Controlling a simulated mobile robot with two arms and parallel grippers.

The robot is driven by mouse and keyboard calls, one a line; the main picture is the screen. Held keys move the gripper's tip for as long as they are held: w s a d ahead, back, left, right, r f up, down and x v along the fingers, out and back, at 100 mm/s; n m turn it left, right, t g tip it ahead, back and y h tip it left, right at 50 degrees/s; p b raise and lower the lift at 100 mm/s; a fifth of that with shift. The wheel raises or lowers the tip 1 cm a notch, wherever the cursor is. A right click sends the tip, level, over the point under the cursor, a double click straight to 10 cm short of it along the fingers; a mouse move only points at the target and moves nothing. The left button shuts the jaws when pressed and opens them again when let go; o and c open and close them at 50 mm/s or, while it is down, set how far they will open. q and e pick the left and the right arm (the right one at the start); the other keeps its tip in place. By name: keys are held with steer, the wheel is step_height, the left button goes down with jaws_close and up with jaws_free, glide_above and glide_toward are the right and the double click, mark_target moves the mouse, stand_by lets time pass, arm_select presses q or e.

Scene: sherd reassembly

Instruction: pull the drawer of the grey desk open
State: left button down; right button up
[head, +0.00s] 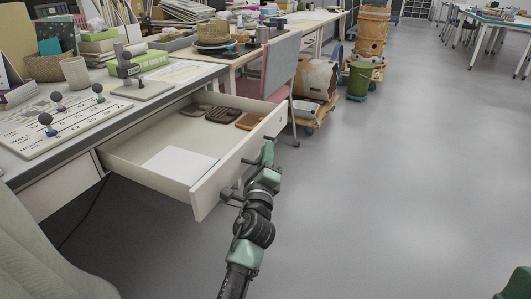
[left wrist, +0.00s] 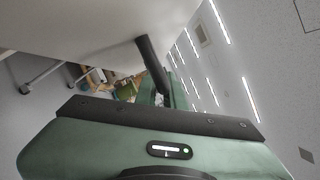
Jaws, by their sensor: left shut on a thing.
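The grey desk (head: 62,190) stands at the left in the head view. Its drawer (head: 208,194) is pulled well out, showing white paper (head: 180,164), two dark oval items (head: 222,115) and an orange-brown item (head: 250,121) inside. My left gripper (head: 266,155) is at the drawer's outer face, shut on the dark bar handle (head: 250,161). Its fingers partly hide the bar. The left wrist view shows the dark handle (left wrist: 152,65) running out from the pale drawer front.
A white board with knobs (head: 70,124) and a grey stand (head: 142,88) are on the desktop. A pink-grey chair (head: 281,68) stands behind the drawer. A green bin (head: 360,80) and wooden barrels are farther back. Open grey floor lies right of the drawer.

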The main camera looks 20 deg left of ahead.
arm_select(q)
steer(key=shift+f, duration=0.1)
steer(key=c, duration=1.5)
jaws_free()
steer(key=shift+s, duration=0.1)
steer(key=v, duration=0.7)
steer(key=shift+s+b, duration=0.3)
steer(key=shift+d, duration=0.1)
